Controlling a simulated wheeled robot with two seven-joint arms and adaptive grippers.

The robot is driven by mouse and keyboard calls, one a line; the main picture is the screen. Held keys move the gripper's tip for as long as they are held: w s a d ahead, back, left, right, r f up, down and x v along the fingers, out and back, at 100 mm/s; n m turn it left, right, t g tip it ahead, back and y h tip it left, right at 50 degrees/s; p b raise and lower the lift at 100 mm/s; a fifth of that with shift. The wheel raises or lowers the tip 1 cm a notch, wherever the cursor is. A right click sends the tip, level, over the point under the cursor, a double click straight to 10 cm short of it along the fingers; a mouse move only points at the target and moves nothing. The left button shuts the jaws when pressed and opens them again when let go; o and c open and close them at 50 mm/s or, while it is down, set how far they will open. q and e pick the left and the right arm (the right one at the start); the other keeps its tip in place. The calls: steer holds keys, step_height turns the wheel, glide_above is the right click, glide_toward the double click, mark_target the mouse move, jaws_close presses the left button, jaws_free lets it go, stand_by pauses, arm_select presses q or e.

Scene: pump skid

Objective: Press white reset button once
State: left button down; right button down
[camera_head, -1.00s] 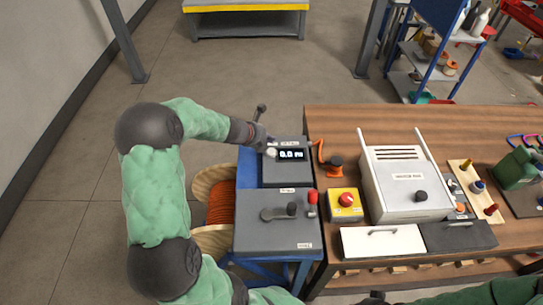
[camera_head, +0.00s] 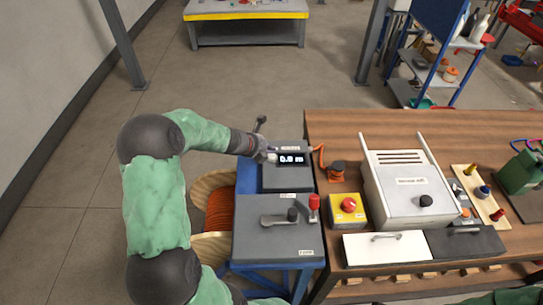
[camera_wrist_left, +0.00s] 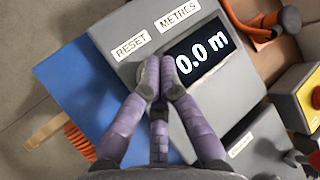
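The grey meter box (camera_head: 285,180) has a black display (camera_head: 291,159) reading 0.0 m, which is clear in the left wrist view (camera_wrist_left: 196,55). My left gripper (camera_head: 270,156) is at the box's upper left, beside the display. In the left wrist view its purple fingers (camera_wrist_left: 160,68) are drawn together with nothing visible between them, just below the RESET label. The white reset button is hidden or nearly hidden behind the fingers; I cannot tell whether they touch it. My right gripper is not in view.
A grey box with a crank (camera_head: 277,228) and a red-handled lever (camera_head: 314,206) stands in front of the meter box. A yellow box with a red button (camera_head: 347,209) and a white-grey cabinet (camera_head: 408,188) are on the wooden table to the right.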

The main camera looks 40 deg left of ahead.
arm_select(q)
steer(key=shift+f, duration=0.15)
stand_by(0.7)
steer(key=shift+f, duration=0.25)
steer(key=shift+f+b, duration=0.55)
steer(key=shift+b, duration=0.1)
stand_by(0.7)
steer(key=shift+r+p, duration=0.95)
steer(key=shift+p, duration=0.05)
steer(key=shift+r, duration=0.1)
step_height(320, 180, up, 5)
steer(key=p, duration=0.5)
stand_by(0.8)
